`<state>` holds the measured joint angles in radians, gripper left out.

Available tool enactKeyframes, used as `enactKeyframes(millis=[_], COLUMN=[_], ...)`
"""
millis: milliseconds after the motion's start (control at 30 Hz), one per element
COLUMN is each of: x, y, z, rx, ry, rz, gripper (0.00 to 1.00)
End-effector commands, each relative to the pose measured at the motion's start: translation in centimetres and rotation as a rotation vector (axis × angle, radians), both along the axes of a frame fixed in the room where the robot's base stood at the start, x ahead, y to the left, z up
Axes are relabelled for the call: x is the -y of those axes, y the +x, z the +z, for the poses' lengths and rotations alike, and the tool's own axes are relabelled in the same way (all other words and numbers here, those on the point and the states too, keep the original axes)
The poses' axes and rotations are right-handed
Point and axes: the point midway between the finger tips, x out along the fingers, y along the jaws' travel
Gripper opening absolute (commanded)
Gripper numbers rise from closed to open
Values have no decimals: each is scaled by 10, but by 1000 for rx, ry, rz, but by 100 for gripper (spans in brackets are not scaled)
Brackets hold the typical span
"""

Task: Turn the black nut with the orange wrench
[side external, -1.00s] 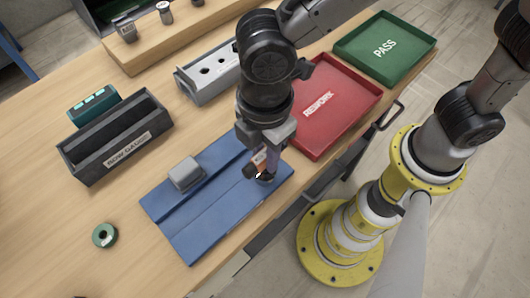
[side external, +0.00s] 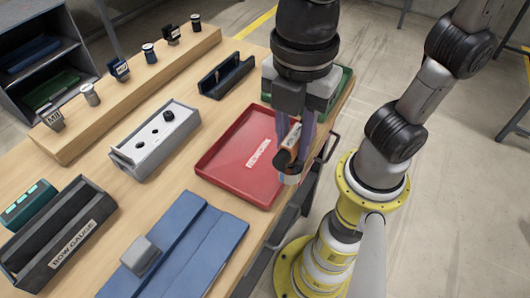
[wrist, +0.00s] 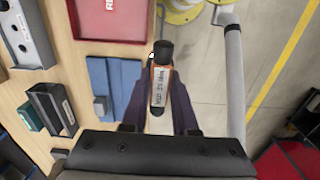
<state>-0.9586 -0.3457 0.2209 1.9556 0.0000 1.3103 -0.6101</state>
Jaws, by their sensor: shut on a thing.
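My gripper (side external: 293,150) is shut on the orange wrench (side external: 294,136), which has a white label, a black part and a pale round end pointing down. It hangs in the air by the right edge of the red tray. In the wrist view the wrench (wrist: 161,82) lies between the fingers (wrist: 158,105), its black end (wrist: 163,50) away from the palm. A small black round piece, which looks like the black nut (side external: 168,116), sits on the far end of the grey block (side external: 140,160).
The red tray (side external: 222,172) is empty. A green tray (side external: 345,84) is partly behind my gripper. The blue plate (side external: 215,238) bears a grey block (side external: 140,256). A dark gauge box (side external: 62,252), a black holder (side external: 226,76) and a wooden shelf (side external: 70,148) with several small parts stand around.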

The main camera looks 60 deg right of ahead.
Motion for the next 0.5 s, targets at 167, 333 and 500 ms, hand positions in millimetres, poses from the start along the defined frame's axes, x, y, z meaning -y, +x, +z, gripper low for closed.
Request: enactKeyframes(millis=[167, 333, 500], x=[-1, -30, -50], y=[1, 37, 105], z=[14, 39, 52], rx=[2, 0, -1], ry=[3, 0, -2], rz=[-59, -185, -385], gripper=[0, 0, 0])
